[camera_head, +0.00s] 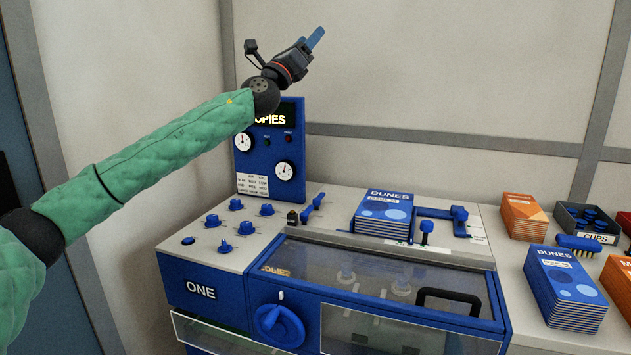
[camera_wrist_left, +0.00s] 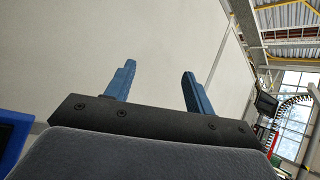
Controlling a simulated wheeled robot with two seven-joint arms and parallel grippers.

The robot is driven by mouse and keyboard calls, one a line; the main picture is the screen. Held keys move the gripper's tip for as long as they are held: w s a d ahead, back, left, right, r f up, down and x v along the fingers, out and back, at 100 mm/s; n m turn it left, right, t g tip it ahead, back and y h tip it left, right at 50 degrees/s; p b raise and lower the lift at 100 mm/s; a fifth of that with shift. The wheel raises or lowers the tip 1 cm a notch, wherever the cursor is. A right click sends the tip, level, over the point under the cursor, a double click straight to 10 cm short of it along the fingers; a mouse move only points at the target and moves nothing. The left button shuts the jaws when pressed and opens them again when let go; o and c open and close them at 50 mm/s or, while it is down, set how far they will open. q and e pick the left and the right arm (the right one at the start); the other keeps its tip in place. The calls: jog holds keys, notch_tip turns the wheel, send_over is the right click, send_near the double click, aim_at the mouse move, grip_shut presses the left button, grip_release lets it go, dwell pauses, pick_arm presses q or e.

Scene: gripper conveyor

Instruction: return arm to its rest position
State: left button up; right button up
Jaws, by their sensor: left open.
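My left arm in a green padded sleeve reaches in from the left in the head view. My left gripper (camera_head: 314,40) is raised above the blue control panel (camera_head: 270,165) of the machine, in front of the pale wall. In the left wrist view its two blue fingers (camera_wrist_left: 158,88) stand apart with nothing between them. It touches nothing that I can see. My right gripper is not in view.
The blue machine (camera_head: 212,292) marked ONE has knobs, a lever and a clear cover. A stack of blue DUNES booklets (camera_head: 384,212) lies on it. At the right are another DUNES stack (camera_head: 565,290), orange booklets (camera_head: 523,217) and a CUPS bin (camera_head: 570,222). Air above is clear.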

pick_arm(q)
jog(key=s+a+f+n+g+y+p, duration=0.25)
jog(key=s+f+n+y, duration=0.25)
jog(key=s+f+n, duration=0.95)
jog(key=s+a+f+n+g+y+p, duration=0.1)
jog(key=s+a+f+n+g+y, duration=0.6)
jog(key=f, duration=1.4)
jog(key=s+f+n+y+p, duration=0.25)
jog(key=s+f+n, duration=0.65)
jog(key=f+n, duration=0.7)
jog(key=s+a+f+g+p, duration=0.1)
jog(key=s+f+g, duration=0.3)
jog(key=s+f, duration=0.9)
jog(key=s+a+f+g+p, duration=0.1)
jog(key=s+f+g, duration=0.2)
jog(key=s+f, duration=1)
jog(key=s, duration=0.5)
jog(key=shift+a+f+n+g+p, duration=0.15)
jog(key=shift+n+g+p, duration=0.15)
jog(key=shift+n+g, duration=0.05)
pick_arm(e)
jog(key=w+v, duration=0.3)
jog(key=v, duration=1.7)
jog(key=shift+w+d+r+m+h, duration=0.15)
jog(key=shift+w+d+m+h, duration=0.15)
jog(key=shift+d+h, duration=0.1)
pick_arm(q)
jog(key=shift+y, duration=0.25)
jog(key=shift+w, duration=0.1)
jog(key=shift+c, duration=0.4)
